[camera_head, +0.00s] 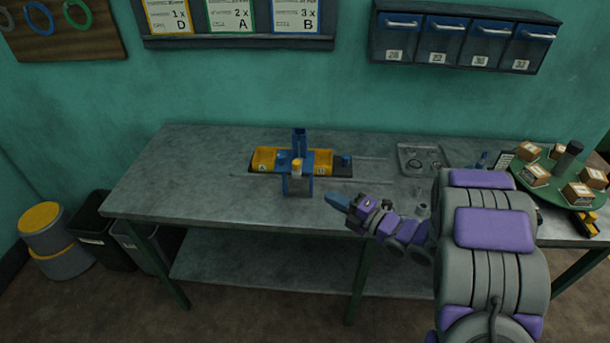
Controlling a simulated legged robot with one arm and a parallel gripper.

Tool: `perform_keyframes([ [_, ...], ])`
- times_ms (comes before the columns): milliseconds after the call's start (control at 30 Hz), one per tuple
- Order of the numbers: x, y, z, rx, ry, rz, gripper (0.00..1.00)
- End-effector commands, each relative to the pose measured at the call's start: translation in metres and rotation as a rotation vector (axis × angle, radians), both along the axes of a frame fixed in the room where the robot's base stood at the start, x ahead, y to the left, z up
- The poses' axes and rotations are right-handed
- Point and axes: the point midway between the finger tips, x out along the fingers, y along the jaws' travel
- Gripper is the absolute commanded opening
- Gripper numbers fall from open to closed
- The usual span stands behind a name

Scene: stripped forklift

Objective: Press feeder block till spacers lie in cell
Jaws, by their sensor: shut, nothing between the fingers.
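A blue feeder (299,142) stands upright on the grey workbench, left of the bench's middle. A small block with a yellow top and pale body (296,168) sits at its front; I take it to be the feeder block. A yellow cell with a pale label (264,158) is left of the feeder, and another yellow cell (323,161) is right of it. I cannot make out spacers in either cell. My gripper (334,200) is shut and empty, its blue fingers pointing left, apart from the feeder and to its front right.
The workbench (190,180) is clear at left. Thin rails (345,181) run beside the feeder. A grey tray (424,158) with rings lies behind my arm. A green turntable (553,187) with several boxes stands at right. Labelled drawers (463,42) and cards (231,16) hang on the wall.

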Motion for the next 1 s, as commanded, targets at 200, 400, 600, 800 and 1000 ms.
perform_keyframes([
  [200, 0.003, 0.003, 0.000, 0.003, 0.000, 0.001, 0.00],
  [400, 0.018, 0.023, 0.000, 0.006, -0.002, 0.003, 0.00],
  [600, 0.037, 0.050, 0.000, 0.005, -0.003, 0.002, 0.00],
  [800, 0.055, 0.077, 0.000, 0.004, -0.003, 0.002, 0.00],
  [1000, 0.080, 0.082, -0.001, 0.003, -0.001, -0.002, 0.00],
])
